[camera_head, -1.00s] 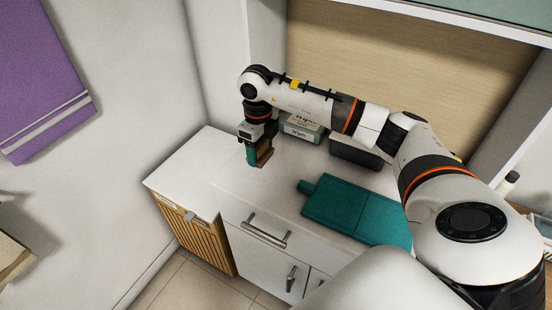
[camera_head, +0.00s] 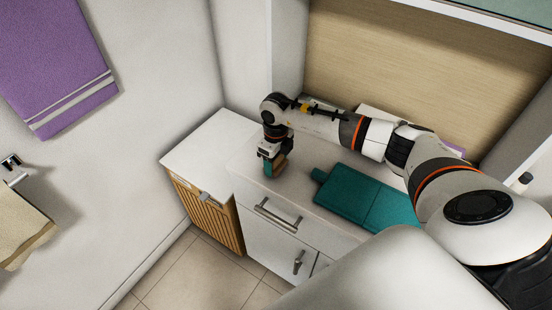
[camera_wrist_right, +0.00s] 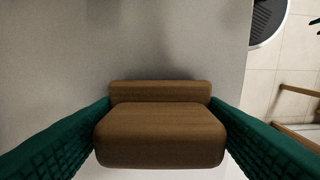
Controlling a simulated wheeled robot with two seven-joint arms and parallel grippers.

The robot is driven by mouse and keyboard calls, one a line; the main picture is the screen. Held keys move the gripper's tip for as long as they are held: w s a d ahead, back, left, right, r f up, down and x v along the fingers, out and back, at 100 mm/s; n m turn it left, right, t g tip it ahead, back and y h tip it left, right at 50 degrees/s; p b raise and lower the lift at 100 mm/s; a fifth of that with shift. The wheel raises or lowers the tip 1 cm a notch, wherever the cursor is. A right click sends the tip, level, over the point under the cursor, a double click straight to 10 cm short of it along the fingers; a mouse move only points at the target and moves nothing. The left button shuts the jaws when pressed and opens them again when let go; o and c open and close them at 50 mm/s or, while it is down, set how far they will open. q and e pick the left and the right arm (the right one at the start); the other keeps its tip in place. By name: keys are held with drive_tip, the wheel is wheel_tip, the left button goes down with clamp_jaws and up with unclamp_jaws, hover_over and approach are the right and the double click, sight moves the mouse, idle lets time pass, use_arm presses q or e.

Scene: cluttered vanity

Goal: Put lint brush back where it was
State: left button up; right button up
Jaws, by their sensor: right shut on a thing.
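The lint brush shows as a brown wooden block (camera_wrist_right: 160,133) in the right wrist view, held between the two teal finger pads of my right gripper (camera_wrist_right: 160,128). In the head view my right gripper (camera_head: 272,167) points down near the left end of the white counter, with a small brown part of the lint brush (camera_head: 281,164) showing at its fingers. The underside of the brush is hidden, and I cannot tell whether it touches the counter. My left gripper is in neither view.
A flat teal item with a short neck (camera_head: 368,199) lies on the white counter (camera_head: 305,195), right of the gripper. A lower white-topped cabinet with a slatted wooden front (camera_head: 208,213) stands left. My right arm hides part of the counter's back.

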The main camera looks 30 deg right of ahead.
drive_tip(key=o, duration=1.1)
drive_tip(key=shift+r, duration=0.1)
wheel_tip(320, 180, up, 11)
drive_tip(key=b, duration=0.3)
drive_tip(key=shift+r, duration=0.5)
